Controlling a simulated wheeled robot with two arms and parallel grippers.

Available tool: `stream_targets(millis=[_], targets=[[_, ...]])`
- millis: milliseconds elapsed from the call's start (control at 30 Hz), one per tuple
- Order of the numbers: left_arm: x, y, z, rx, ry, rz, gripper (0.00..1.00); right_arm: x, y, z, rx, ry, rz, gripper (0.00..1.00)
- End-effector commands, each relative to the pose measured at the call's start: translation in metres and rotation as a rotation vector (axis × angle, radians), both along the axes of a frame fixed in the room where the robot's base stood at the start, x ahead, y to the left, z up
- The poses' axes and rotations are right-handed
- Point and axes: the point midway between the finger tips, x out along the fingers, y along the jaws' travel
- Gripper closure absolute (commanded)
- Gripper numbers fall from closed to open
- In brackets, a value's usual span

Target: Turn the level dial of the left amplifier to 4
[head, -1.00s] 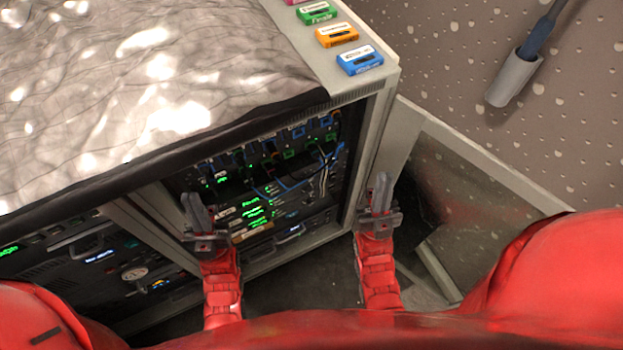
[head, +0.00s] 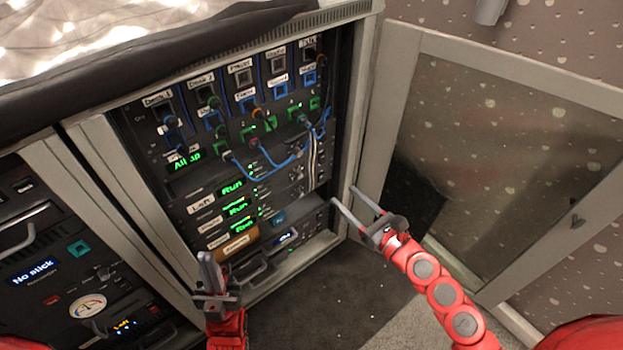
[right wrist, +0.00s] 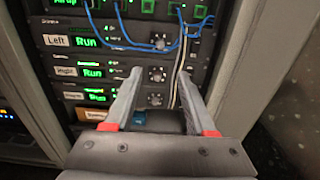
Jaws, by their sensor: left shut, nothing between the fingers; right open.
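The left amplifier is the rack unit labelled "Left" (right wrist: 57,41), with a green "Run" display. Its round level dial (right wrist: 160,41) shows at the right of that unit in the right wrist view, too small to read its setting. In the head view, the same label (head: 200,203) sits below the patch panel. My right gripper (head: 343,195) is open and empty, in front of the rack's right edge. In the right wrist view its fingers (right wrist: 160,72) point toward the amplifier stack, apart from the dials. My left gripper (head: 205,257) is shut and empty, in front of the rack's lower left.
Two more amplifiers, with "Run" displays (right wrist: 92,73), sit below. Blue cables (head: 262,165) hang from the patch panel and pass close to the left amplifier's dial. An open cabinet door (head: 375,130) stands to the right. Another rack (head: 70,280) is at the left.

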Motion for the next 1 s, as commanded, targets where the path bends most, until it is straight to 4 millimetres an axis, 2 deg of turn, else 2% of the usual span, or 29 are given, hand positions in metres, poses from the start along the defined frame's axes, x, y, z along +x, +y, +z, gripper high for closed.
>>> stream_targets(millis=[267,633,900,1000], targets=[[0.0,0.0,0.002,0.0,0.0,0.0,1.0,0.021,0.017,0.001,-0.012,-0.007,0.003,0.44],[0.0,0.0,0.005,0.0,0.0,0.0,1.0,0.073,0.056,0.002,-0.007,-0.006,0.004,0.44],[0.0,0.0,0.004,0.0,0.0,0.0,1.0,0.119,0.089,0.003,-0.004,-0.007,0.003,0.44],[0.0,0.0,0.002,0.0,0.0,0.0,1.0,0.13,0.094,0.001,-0.004,-0.004,0.0,0.44]])
